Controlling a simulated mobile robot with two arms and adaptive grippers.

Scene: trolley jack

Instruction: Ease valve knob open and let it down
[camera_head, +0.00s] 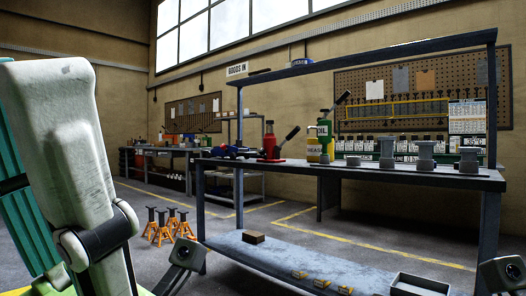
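A low blue object (232,152), which looks like the trolley jack, lies near the left end of the workbench top. It is small and partly dark, and I cannot make out a valve knob on it. A red bottle-shaped jack (269,145) with a raised black handle stands upright just right of it. At the bottom edge, a grey part with a round dark face (185,254) seems to belong to my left gripper, and a similar part (505,272) at the right corner to my right.
Orange axle stands (163,232) stand on the floor at left.

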